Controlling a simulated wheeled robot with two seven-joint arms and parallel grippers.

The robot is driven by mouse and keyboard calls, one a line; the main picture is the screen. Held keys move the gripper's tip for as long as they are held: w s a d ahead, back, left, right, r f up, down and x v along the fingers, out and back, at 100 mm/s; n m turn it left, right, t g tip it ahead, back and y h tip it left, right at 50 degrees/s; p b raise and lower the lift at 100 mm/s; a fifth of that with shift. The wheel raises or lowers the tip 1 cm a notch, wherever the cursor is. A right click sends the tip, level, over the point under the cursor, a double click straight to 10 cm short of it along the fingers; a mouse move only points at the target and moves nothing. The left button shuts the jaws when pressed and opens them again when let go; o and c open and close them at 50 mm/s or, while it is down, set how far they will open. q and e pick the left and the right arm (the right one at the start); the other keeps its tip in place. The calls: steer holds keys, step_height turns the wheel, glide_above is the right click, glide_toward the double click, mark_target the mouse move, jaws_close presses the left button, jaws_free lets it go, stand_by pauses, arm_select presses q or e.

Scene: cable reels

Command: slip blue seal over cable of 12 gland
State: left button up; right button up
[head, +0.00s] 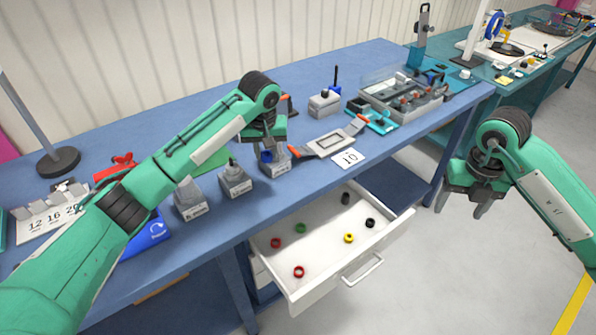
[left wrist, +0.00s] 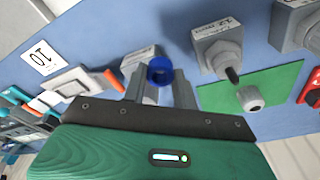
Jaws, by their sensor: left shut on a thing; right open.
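My left gripper (head: 266,153) is shut on a blue seal (left wrist: 160,71), a ring held between the fingertips. In the head view the seal (head: 266,156) is just above or in front of the rightmost grey gland box (head: 277,168); contact cannot be told. In the left wrist view this box (left wrist: 138,64) is partly hidden behind the seal and fingers. The middle gland box (head: 236,184) has a dark cable stub, also seen in the left wrist view (left wrist: 232,75). A third box (head: 189,205) stands left. My right gripper (head: 475,200) is open and empty, off the table.
An open white drawer (head: 325,235) holds several red, green, black and yellow rings. A green mat (left wrist: 285,82) with a grey nut (left wrist: 249,98) lies by the boxes. A "10" card (head: 348,159), a grey frame tool (head: 330,143) and a parts tray (head: 400,110) are to the right.

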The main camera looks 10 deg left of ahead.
arm_select(q)
step_height(320, 180, up, 8)
steer(key=m, duration=0.2)
glide_above(230, 158)
steer(key=shift+w+d+f, duration=0.15)
steer(key=shift+d+f, duration=0.05)
steer(key=shift+d, duration=0.05)
steer(key=shift+s+a+r, duration=0.2)
steer(key=shift+a+r, duration=0.05)
steer(key=shift+f, duration=2.45)
steer(key=shift+f, duration=0.15)
steer(key=shift+f, duration=0.75)
steer(key=shift+f, duration=0.1)
steer(key=shift+f, duration=0.85)
